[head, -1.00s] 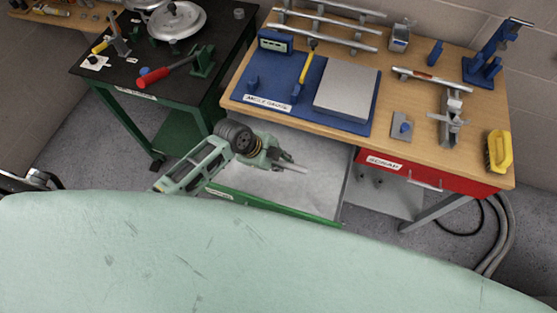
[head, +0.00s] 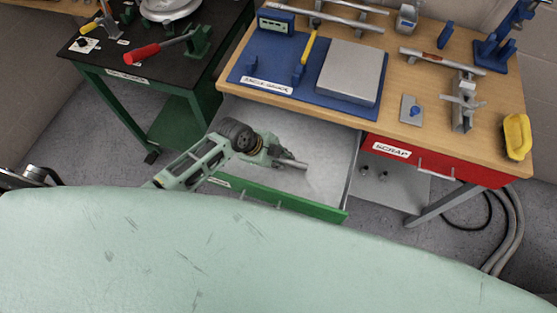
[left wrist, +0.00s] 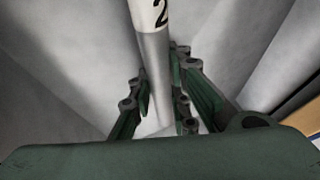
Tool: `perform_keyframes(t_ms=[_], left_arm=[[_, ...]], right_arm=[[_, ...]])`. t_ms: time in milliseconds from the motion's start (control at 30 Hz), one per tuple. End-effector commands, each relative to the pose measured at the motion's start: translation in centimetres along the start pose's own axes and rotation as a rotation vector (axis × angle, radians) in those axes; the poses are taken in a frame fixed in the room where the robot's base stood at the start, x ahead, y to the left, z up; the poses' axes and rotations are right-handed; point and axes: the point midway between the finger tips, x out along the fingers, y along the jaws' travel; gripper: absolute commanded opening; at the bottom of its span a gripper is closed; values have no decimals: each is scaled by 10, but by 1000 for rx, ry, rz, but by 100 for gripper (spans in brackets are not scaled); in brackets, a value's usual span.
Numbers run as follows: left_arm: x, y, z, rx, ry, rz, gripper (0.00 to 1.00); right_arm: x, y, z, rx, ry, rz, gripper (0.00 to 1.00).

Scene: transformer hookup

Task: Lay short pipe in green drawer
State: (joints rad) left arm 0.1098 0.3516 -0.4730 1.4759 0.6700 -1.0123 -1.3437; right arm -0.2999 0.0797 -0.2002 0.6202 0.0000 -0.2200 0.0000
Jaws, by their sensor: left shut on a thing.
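The green drawer (head: 318,208) is pulled out below the wooden bench, with a green front and a bare pale grey inside. My left gripper (head: 283,157) is over the drawer's inside, shut on the short pipe (head: 296,164), whose grey end points right. In the left wrist view the pipe (left wrist: 155,65) is a grey metal tube with a white band and a black "2", running between the gripper fingers (left wrist: 160,105). Pale grey surfaces lie behind it. I cannot tell whether the pipe touches the drawer floor. My right gripper is not in view.
The wooden bench (head: 400,85) overhangs the back of the drawer. A red drawer (head: 430,162) labelled "SCRAP" is right of it, shut. A black-topped table (head: 95,52) with tools stands left. The drawer floor right of the gripper is clear.

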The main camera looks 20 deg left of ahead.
Motion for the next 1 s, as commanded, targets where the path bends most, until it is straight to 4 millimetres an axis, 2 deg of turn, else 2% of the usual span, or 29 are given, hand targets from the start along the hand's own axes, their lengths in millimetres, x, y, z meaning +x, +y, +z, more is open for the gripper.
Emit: perform_keyframes(t_ms=[33,100,467,500,733,1000], left_arm=[[9,13,4,-4,-5,25,0],[12,16,5,-5,-5,30,0],[15,21,6,-6,-6,40,0],[15,21,6,-6,-6,40,18],[16,21,6,-5,-6,39,38],[14,20,8,-6,-9,37,39]], right_arm=[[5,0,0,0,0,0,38],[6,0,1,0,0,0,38],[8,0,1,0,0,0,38],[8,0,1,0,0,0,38],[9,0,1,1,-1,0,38],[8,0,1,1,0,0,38]])
